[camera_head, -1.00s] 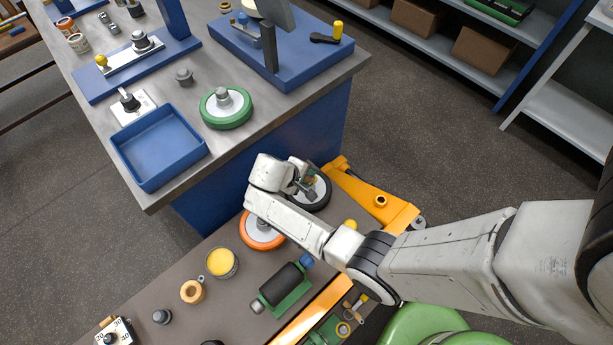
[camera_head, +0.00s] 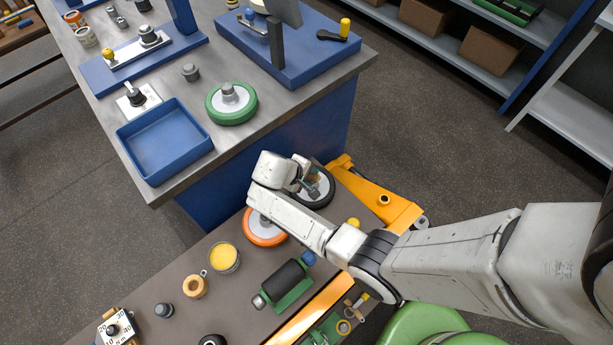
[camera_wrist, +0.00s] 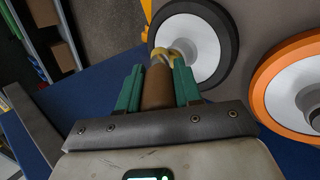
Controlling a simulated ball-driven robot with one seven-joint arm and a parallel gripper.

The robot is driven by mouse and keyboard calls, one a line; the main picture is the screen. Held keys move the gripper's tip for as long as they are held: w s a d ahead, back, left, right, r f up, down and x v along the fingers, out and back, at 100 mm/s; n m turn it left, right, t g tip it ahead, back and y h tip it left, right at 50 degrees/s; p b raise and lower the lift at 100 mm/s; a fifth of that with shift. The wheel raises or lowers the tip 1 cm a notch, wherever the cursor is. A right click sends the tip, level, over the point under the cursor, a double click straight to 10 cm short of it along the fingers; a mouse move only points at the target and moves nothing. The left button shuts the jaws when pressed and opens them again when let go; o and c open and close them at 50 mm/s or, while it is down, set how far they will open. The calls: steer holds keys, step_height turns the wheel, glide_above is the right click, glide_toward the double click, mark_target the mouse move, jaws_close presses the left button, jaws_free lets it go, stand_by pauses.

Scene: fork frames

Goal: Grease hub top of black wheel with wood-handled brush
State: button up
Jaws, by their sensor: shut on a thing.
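The black wheel (camera_wrist: 226,35) lies flat on the lower bench, with a black tyre and a pale disc. In the head view the black wheel (camera_head: 328,196) is partly hidden by my gripper (camera_head: 308,184). In the wrist view my gripper (camera_wrist: 159,88) is shut on the brown wooden handle of the brush (camera_wrist: 157,86). The brush's yellowish far end (camera_wrist: 168,55) overlaps the wheel's middle in that view. The hub top is largely hidden behind the brush. I cannot tell whether the bristles touch it.
An orange wheel (camera_head: 265,228) lies beside the black one. A pot of yellow grease (camera_head: 224,257), a wooden ring piece (camera_head: 195,287) and a green roller stand (camera_head: 288,286) share the bench. A yellow bracket (camera_head: 378,197) stands right of the wheel. The blue workbench (camera_head: 285,137) stands close behind.

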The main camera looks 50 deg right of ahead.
steer(key=shift+s+d, duration=0.1)
steer(key=shift+d, duration=0.25)
steer(key=shift+a, duration=0.15)
steer(key=shift+w+a, duration=0.2)
steer(key=shift+a, duration=0.6)
steer(key=shift+r, duration=0.15)
steer(key=shift+r+p, duration=0.55)
steer(key=shift+p, duration=0.1)
steer(key=shift+r, duration=0.1)
steer(key=shift+r+p, duration=2.35)
steer(key=shift+r, duration=0.05)
